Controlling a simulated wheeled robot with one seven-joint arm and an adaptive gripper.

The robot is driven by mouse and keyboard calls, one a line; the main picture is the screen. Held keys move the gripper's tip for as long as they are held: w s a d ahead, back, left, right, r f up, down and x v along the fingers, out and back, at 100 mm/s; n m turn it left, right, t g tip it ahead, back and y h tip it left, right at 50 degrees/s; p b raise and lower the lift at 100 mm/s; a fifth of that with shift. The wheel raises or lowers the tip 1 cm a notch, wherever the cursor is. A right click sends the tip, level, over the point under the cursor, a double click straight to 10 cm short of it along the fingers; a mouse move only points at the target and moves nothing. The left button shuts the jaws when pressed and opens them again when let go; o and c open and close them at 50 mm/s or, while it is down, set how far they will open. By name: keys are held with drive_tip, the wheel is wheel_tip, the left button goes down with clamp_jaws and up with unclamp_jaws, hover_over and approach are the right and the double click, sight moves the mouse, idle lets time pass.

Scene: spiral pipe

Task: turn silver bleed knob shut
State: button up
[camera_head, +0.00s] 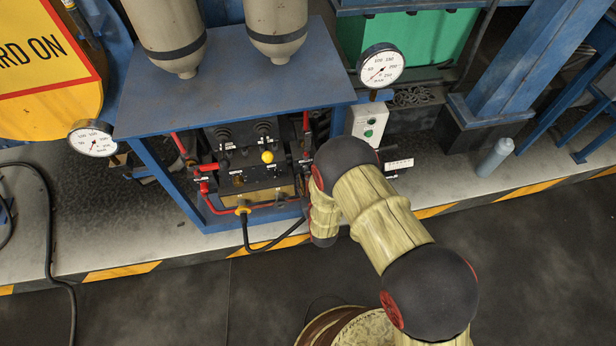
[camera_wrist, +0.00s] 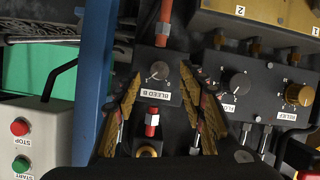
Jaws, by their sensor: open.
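The silver bleed knob (camera_wrist: 157,71) sits on a dark plate above a "BLEED B" label in the wrist view. Its pointer line is tilted. My gripper (camera_wrist: 161,80) is open, with one finger to the left of the knob and one to the right. The knob shows between the fingertips with gaps on both sides, and I see no contact. In the head view my arm covers the right side of the valve panel (camera_head: 250,178), so the fingers and the silver knob are hidden there.
Red hose fittings (camera_wrist: 152,122) stand just below and above the knob. A black knob (camera_wrist: 240,83) and a brass relief knob (camera_wrist: 299,95) are to the right. A blue frame post (camera_wrist: 93,70) and a start/stop box (camera_wrist: 35,130) are to the left.

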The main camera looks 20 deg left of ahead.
drive_tip(key=shift+b+x, duration=0.4)
drive_tip(key=shift+x, duration=1.15)
drive_tip(key=shift+c, duration=0.6)
clamp_jaws()
